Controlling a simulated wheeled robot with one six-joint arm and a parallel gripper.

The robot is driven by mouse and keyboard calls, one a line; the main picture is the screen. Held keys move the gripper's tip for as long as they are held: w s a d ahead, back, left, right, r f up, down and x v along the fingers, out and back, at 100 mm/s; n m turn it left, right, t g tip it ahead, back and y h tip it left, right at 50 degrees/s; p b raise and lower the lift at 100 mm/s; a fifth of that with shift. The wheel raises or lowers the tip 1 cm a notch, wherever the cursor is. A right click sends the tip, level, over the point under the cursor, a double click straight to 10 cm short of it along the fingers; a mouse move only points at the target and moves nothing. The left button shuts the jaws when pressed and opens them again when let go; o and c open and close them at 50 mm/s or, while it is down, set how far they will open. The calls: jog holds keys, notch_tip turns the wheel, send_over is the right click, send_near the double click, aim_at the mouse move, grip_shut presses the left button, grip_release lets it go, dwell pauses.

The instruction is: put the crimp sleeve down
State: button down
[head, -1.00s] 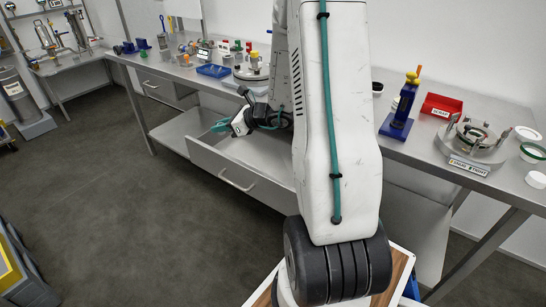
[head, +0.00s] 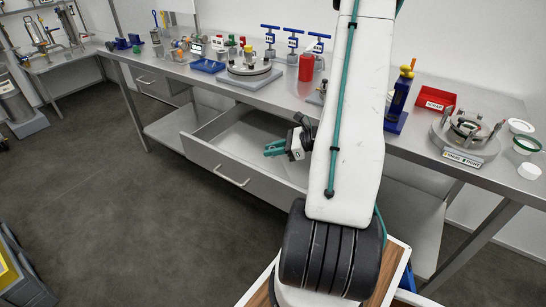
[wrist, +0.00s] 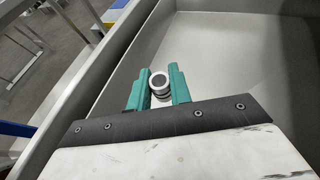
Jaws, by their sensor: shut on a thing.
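My gripper (head: 275,148) is over the open drawer (head: 222,161) under the bench, its teal fingers pointing left in the head view. In the wrist view my gripper (wrist: 160,90) is shut on the crimp sleeve (wrist: 159,82), a small pale ring-shaped piece with a dark band, held between the two fingertips. In the head view the sleeve is too small to make out. The drawer's bare grey floor (wrist: 230,55) shows beyond the fingers. I cannot tell how far the sleeve is above it.
The drawer's wall (wrist: 95,85) runs close along the left of my gripper in the wrist view. The bench top above holds a blue tray (head: 207,65), a red bin (head: 436,98), a red cylinder (head: 306,67) and a round fixture (head: 466,135). The drawer's visible floor is empty.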

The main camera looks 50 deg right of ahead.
jog(key=shift+f, duration=1.7)
jog(key=shift+f, duration=0.1)
jog(key=shift+f, duration=0.5)
jog(key=c, duration=1.3)
grip_release()
jog(key=shift+r, duration=0.1)
